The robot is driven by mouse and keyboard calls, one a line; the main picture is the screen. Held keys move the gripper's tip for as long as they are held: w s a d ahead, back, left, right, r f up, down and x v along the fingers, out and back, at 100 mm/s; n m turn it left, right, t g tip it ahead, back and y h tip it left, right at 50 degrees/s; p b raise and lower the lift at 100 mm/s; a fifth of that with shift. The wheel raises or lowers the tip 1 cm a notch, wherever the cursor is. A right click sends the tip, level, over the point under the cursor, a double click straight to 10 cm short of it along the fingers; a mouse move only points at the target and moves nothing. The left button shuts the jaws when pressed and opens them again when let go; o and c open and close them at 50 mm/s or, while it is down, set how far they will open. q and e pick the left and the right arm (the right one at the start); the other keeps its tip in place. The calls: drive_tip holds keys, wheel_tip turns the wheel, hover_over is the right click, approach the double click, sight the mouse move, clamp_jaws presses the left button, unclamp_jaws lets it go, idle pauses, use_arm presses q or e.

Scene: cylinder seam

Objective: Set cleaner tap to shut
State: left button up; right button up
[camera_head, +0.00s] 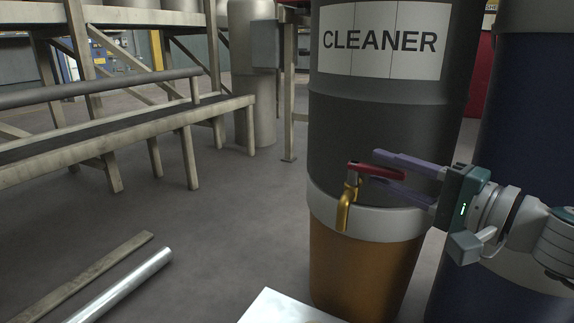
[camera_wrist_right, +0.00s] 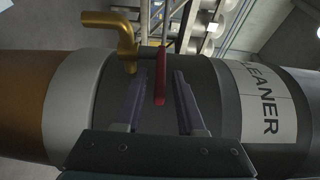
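The cleaner drum (camera_head: 350,125) is a dark barrel with a white CLEANER label, a pale band and an orange-brown lower part. Its tap (camera_head: 345,208) has a brass spout pointing down and a red handle (camera_head: 362,167) lying roughly level, toward the right. In the right wrist view the brass tap (camera_wrist_right: 125,40) and red handle (camera_wrist_right: 160,75) show too. My right gripper (camera_head: 376,170) is open, with its purple fingers on either side of the handle. In the wrist view gaps show between the handle and both fingers (camera_wrist_right: 161,82). My left gripper is out of view.
A dark blue drum (camera_head: 525,110) stands close at the right, behind my right arm. A wooden frame with a conveyor (camera_head: 120,125) fills the left. A metal pipe (camera_head: 125,285) and a plank (camera_head: 85,275) lie on the floor. The middle floor is clear.

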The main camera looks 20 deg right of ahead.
drive_tip(key=shift+o, duration=0.2)
drive_tip(key=shift+s+d+p, duration=0.1)
drive_tip(key=shift+s+p, duration=0.2)
drive_tip(key=shift+s, duration=0.2)
drive_tip(key=p+v, duration=0.2)
drive_tip(key=v, duration=0.7)
drive_tip(key=shift+p, duration=0.3)
